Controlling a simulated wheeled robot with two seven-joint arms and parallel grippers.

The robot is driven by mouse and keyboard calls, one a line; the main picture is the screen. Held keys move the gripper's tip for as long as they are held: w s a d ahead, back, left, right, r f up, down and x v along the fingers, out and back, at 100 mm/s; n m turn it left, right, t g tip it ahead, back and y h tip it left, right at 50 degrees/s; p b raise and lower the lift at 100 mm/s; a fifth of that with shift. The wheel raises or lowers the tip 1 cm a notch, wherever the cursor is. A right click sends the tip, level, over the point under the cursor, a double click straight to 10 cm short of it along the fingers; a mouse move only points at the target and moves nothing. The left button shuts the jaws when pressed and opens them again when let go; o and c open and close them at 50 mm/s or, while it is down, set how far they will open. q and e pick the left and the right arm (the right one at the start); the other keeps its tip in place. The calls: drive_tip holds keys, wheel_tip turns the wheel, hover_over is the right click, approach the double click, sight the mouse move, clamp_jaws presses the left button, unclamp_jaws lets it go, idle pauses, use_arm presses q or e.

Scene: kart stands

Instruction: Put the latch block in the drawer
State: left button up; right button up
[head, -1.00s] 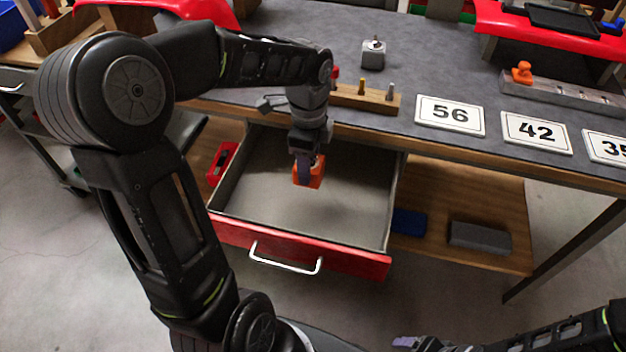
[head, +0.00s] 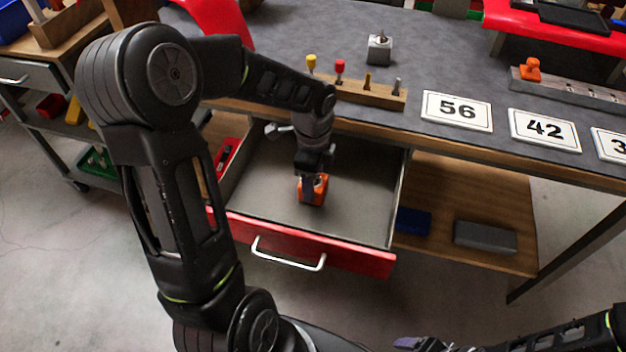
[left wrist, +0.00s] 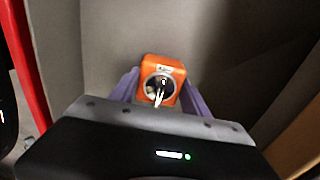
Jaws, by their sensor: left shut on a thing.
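The latch block appears to be the orange block (head: 313,189) in my left gripper (head: 311,184). My left gripper is shut on it and holds it inside the open drawer (head: 360,222). In the left wrist view the orange block (left wrist: 164,78) shows a round dark face with a metal piece, between the two purple fingers. The drawer has a red front with a white handle and a bare grey floor. I cannot tell whether the block touches the floor. My right gripper (head: 420,343) shows only partly at the bottom edge; its opening is unclear.
The grey workbench (head: 420,65) above the drawer holds a wooden peg rack (head: 365,93), number cards (head: 457,111) and a small grey block with a metal top (head: 380,47). A lower shelf (head: 460,200) at the right holds a blue box and a grey box.

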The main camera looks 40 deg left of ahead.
use_arm(q)
drive_tip(key=shift+r, duration=0.1)
drive_tip(key=o, duration=1.6)
drive_tip(key=shift+c, duration=0.2)
wheel_tip(320, 180, up, 12)
drive_tip(key=shift+p, duration=0.95)
